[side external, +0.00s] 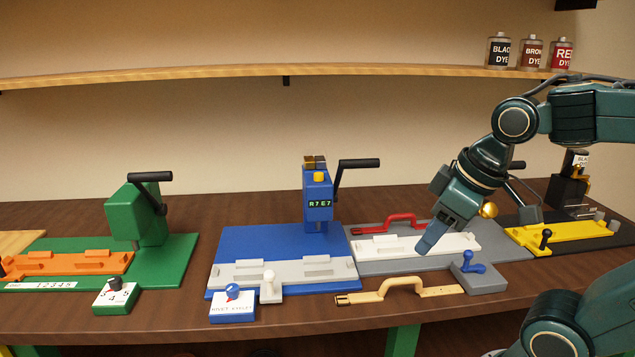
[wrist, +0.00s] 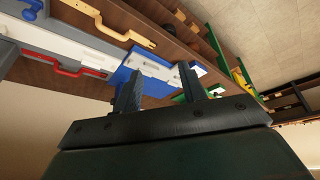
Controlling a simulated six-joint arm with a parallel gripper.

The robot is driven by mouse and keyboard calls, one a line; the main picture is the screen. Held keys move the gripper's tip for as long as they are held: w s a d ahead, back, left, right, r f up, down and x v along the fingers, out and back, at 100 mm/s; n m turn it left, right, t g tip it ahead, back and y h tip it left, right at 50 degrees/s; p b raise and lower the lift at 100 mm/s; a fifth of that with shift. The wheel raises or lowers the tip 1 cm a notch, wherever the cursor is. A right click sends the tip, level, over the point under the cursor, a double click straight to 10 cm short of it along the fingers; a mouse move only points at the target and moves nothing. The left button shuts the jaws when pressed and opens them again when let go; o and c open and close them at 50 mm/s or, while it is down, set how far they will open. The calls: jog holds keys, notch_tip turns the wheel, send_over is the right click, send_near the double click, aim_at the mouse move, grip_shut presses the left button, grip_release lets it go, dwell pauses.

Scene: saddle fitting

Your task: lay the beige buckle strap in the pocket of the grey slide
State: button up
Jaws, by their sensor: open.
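The beige buckle strap (side external: 400,290) with its raised arched handle lies on the brown table, in front of the grey machine. It also shows near the top of the wrist view (wrist: 130,32). The grey slide (side external: 282,273) sits on the blue machine's base and has raised blocks along it; its pocket shows no strap. The wrist view also shows this slide (wrist: 165,67) beyond the fingers. My gripper (side external: 428,243) is open and empty, above the white slide (side external: 400,249) of the grey machine, behind and above the strap. In the wrist view its two fingers (wrist: 160,88) are apart.
A red strap (side external: 388,223) lies behind the white slide. The blue press (side external: 317,200) with its black lever rises behind the grey slide. A blue-knobbed box (side external: 478,275) stands right of the strap. Green (side external: 137,215) and yellow-slide (side external: 575,236) stations flank these.

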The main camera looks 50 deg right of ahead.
jog(key=w+d+f+n+g+y, duration=0.2)
jog(key=w+d+f+n+g, duration=0.15)
jog(key=w+d, duration=0.35)
jog(key=n+y, duration=0.3)
jog(key=n, duration=0.1)
send_near(403, 281)
jog(key=d+r, duration=0.1)
jog(key=s+d+r, duration=0.1)
jog(key=shift+s+r+t, duration=0.15)
jog(key=shift+r+t, duration=0.2)
jog(key=shift+x, duration=4.35)
jog(key=shift+f, duration=0.1)
jog(key=shift+x, duration=2.45)
jog(key=shift+d, duration=0.1)
jog(key=shift+c, duration=0.4)
grip_shut()
